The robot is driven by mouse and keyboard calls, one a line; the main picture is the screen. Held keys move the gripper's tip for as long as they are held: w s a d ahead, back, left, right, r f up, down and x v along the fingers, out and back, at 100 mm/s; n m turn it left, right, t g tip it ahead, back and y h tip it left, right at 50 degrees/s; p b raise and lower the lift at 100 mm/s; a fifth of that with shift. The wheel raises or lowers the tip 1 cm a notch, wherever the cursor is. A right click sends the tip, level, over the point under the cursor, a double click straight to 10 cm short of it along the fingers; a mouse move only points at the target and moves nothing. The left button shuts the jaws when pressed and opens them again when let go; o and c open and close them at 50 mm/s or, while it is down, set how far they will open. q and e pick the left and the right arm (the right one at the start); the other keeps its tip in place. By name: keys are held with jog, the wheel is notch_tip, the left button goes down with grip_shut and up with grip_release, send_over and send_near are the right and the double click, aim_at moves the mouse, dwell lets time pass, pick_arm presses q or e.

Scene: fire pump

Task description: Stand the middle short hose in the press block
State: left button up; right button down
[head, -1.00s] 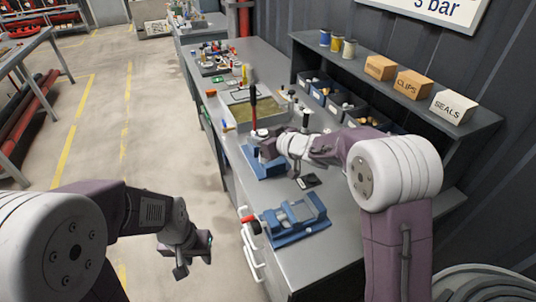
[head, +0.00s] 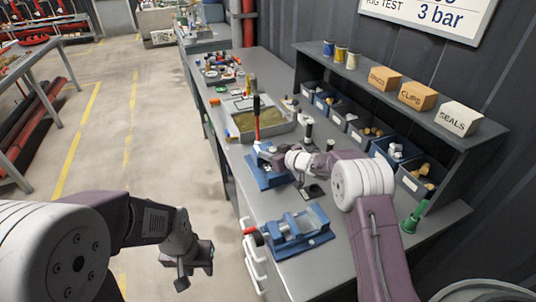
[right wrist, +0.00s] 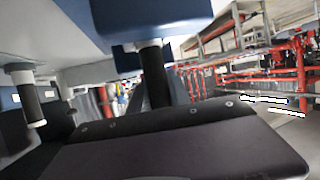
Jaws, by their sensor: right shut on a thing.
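The blue press block (head: 270,180) stands on the bench, with a red-shafted, black-gripped lever (head: 257,118) rising beside it. My right gripper (head: 277,160) is at the press block, shut on a black short hose. In the right wrist view, which looks upside down, this hose (right wrist: 155,78) meets the blue block (right wrist: 160,20) at its silver end. How deep it sits cannot be told. Another black short hose (right wrist: 32,103) with a silver end stands apart from it. An upright black hose (head: 308,129) shows behind my right gripper. My left gripper (head: 194,272) hangs over the floor, empty; its opening is unclear.
A blue vise (head: 297,231) sits on the near bench. A tray (head: 284,128) lies behind the press. Bins (head: 385,150) and labelled boxes (head: 417,95) line the shelf at right. A green cone-shaped thing (head: 413,218) stands at the right edge.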

jog(key=shift+s+f, duration=0.1)
jog(key=c, duration=1.2)
grip_release()
jog(key=shift+r, duration=0.25)
jog(key=v, duration=1.2)
jog(key=shift+f, duration=0.1)
